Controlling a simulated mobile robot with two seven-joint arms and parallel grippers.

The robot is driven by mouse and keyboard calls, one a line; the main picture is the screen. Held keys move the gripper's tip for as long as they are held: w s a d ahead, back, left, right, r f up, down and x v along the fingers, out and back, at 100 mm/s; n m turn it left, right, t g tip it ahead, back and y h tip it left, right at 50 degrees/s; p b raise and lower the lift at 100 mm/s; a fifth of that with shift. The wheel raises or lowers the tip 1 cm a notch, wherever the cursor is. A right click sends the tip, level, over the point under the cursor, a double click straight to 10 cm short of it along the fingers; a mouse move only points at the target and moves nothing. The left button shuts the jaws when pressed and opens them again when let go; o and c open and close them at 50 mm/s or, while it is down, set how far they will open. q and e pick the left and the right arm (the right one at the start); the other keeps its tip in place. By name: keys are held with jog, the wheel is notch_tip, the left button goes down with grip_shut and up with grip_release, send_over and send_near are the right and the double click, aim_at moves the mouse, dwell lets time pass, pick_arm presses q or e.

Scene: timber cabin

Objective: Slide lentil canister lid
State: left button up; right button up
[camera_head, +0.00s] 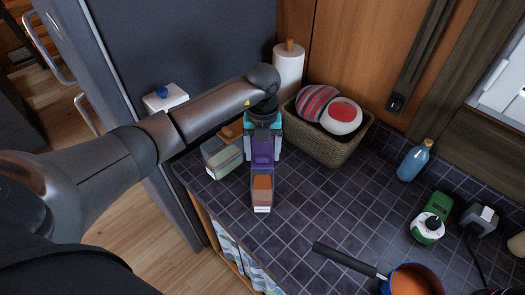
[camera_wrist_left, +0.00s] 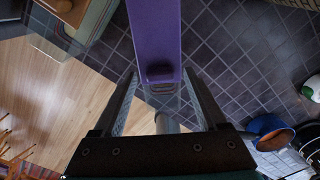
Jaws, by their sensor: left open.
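The lentil canister (camera_head: 262,190) is a clear, long box with orange contents showing at its near end, on the dark tiled counter. Its purple lid (camera_head: 262,153) covers the far part, leaving the near end showing uncovered. In the left wrist view the purple lid (camera_wrist_left: 155,30) runs up from the picture's middle, with a small raised grip at its lower end. In the wrist view both fingers flank the lid's end with gaps visible. My right gripper is not in view.
Another clear box (camera_head: 222,160) stands close on the left. A wicker basket (camera_head: 340,150) with round cushion-like items and a paper towel roll (camera_head: 289,72) stand behind. A blue bottle (camera_head: 414,160), green-and-white item (camera_head: 427,228) and orange-filled pan (camera_head: 412,280) are right. The counter's middle is clear.

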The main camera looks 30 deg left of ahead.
pick_arm(q)
jog(key=shift+f, duration=0.25)
grip_shut()
dwell(0.5)
dwell(0.9)
